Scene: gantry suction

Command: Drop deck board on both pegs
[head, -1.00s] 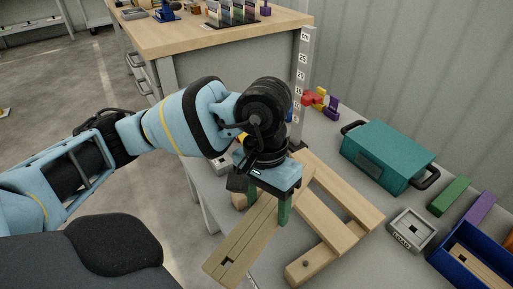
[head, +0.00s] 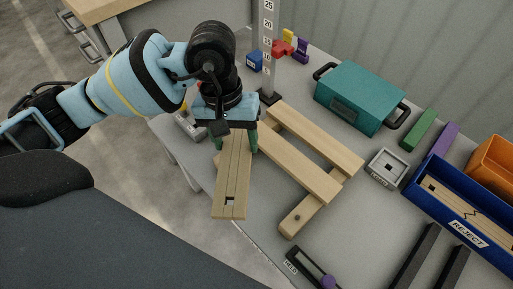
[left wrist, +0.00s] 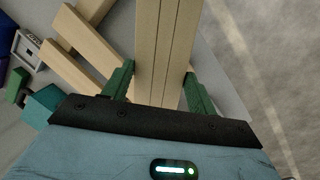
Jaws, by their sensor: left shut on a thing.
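My left gripper (head: 235,142) is shut across a light wooden deck board (head: 231,180), with a green finger on each side. The board has a dark notched hole near its near end. In the left wrist view the board (left wrist: 165,50) runs between the green fingers (left wrist: 160,85). To the right lies a wooden frame with two boards (head: 318,142) across a stringer (head: 318,207). One small dark peg (head: 297,217) shows on the stringer's bare near end. The held board is left of that peg, apart from it. The other peg is not visible. My right gripper is not in view.
A teal case (head: 358,97), a grey box (head: 386,168) and a blue reject bin (head: 459,218) stand to the right. An upright scale post (head: 268,50) stands behind the frame. A black holder (head: 312,268) lies at the near edge.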

